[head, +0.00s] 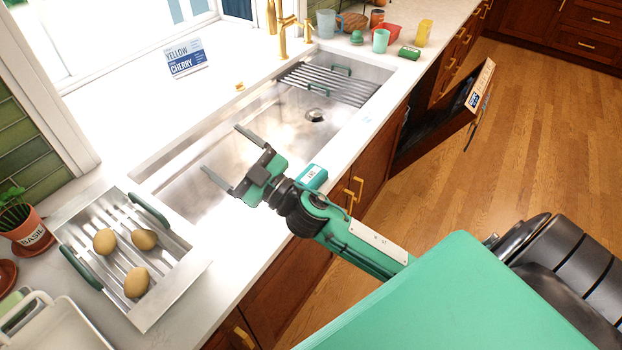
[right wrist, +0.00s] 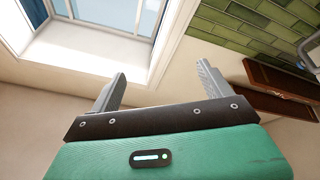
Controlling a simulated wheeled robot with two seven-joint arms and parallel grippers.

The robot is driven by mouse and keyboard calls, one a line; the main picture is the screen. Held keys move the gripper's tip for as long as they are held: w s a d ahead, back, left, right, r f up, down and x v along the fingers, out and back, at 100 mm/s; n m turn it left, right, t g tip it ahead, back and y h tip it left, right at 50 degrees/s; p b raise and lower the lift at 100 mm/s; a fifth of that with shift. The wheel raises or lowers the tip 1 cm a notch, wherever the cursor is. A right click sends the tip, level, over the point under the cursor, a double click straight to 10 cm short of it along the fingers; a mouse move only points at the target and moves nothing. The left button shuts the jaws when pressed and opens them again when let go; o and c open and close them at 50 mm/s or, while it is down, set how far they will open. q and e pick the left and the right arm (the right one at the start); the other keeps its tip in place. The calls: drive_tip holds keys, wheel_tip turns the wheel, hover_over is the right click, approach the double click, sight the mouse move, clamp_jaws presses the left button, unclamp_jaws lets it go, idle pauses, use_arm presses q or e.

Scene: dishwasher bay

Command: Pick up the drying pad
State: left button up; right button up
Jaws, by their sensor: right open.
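I cannot pick out a drying pad with certainty in either view. A small dark green block (head: 409,52) lies on the counter beyond the sink, but I cannot tell what it is. My right gripper (head: 220,148) is open and empty above the near part of the steel sink (head: 190,195). In the right wrist view the gripper (right wrist: 161,70) shows its two fingers apart, with nothing between them. My left gripper is not in view.
A ribbed tray (head: 184,283) with three potato-like things stands left of the sink, by a basil pot (head: 31,232) and a pale rack (head: 60,325). Cups crowd the far counter. A gold faucet (head: 282,40) rises behind the sink. A dishwasher door (head: 440,135) hangs partly open.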

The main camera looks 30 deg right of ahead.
drive_tip(key=a+r+n+g+y, duration=0.2)
drive_tip(key=a+n+g+y, duration=0.3)
drive_tip(key=n+y, duration=0.3)
drive_tip(key=n+g+h, duration=0.4)
drive_tip(key=g+h, duration=1.1)
drive_tip(key=h, duration=0.2)
hover_over(311, 175)
drive_tip(key=w, duration=0.1)
wheel_tip(311, 175, down, 10)
drive_tip(key=f, duration=0.1)
drive_tip(key=f+p, duration=0.1)
drive_tip(key=f, duration=0.3)
drive_tip(key=f+p, duration=0.1)
drive_tip(key=f, duration=0.2)
drive_tip(key=shift+d+f+p, duration=0.1)
drive_tip(key=shift+d+p, duration=0.2)
drive_tip(key=shift+s+f+p, duration=0.15)
drive_tip(key=shift+f+p, duration=0.25)
drive_tip(key=shift+f, duration=0.05)
drive_tip(key=f, duration=0.1)
drive_tip(key=f+p, duration=0.2)
drive_tip(key=f, duration=0.1)
drive_tip(key=shift+s+a, duration=0.25)
drive_tip(key=shift+s, duration=0.1)
drive_tip(key=shift+f, duration=0.3)
drive_tip(key=c, duration=1.1)
